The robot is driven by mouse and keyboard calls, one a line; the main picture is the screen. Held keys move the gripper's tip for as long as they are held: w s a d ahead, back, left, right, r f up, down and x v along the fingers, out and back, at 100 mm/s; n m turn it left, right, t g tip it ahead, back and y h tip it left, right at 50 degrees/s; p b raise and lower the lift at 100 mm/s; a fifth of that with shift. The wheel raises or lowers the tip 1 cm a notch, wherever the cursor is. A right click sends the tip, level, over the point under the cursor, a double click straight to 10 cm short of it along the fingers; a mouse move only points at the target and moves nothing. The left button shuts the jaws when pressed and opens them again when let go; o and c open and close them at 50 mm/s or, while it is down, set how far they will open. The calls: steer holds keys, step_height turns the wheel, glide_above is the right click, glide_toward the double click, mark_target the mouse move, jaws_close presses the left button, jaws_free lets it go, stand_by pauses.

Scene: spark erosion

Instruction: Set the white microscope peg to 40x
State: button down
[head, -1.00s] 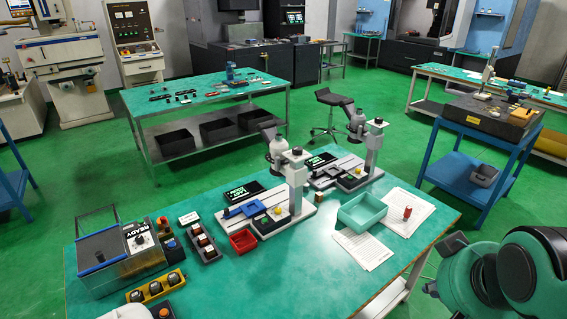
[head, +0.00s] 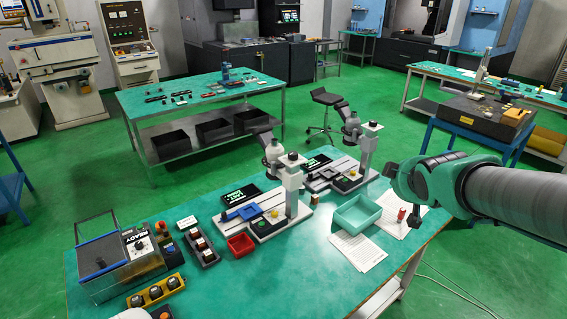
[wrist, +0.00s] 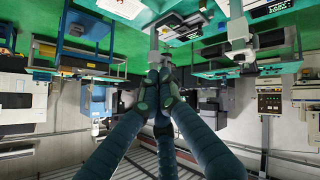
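Two pale grey microscopes stand on the near green table, the left one (head: 292,185) and the right one (head: 367,150). Each has an upright column, a tilted head and a flat base. A yellow knob (head: 275,213) shows on the left base and another (head: 352,172) on the right base. I cannot make out a separate white peg or any scale marks. My gripper shows in the wrist view (wrist: 158,80), its dark fingers drawn together with nothing seen between them. In the head view my arm is right of the right microscope, above the table's right side, apart from both microscopes.
A turquoise tray (head: 357,213) and paper sheets (head: 358,252) lie in front of the right microscope, with a red stamp (head: 401,214) nearby. A red bin (head: 240,245), a READY box (head: 110,255) and a yellow button strip (head: 155,292) are left. The table's front middle is clear.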

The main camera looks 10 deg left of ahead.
mark_target(275, 164)
steer(key=w+a+f+n+t+y+p, duration=0.1)
steer(key=w+a+f+n+y+p, duration=0.15)
steer(key=w+a+n, duration=0.55)
steer(key=w+a+f+n+t+y+p, duration=0.1)
steer(key=w+a+f+n+t+y, duration=0.2)
steer(key=w, duration=1)
steer(key=a+f+n+g+y+p, duration=0.3)
steer(key=a+f+n+y, duration=0.5)
steer(key=a+f, duration=0.6)
steer(key=shift+w+y+p, duration=0.3)
steer(key=shift+y+p, duration=0.05)
steer(key=shift+p, duration=0.1)
steer(key=shift+a, duration=0.1)
steer(key=shift+a, duration=0.1)
steer(key=x, duration=1.4)
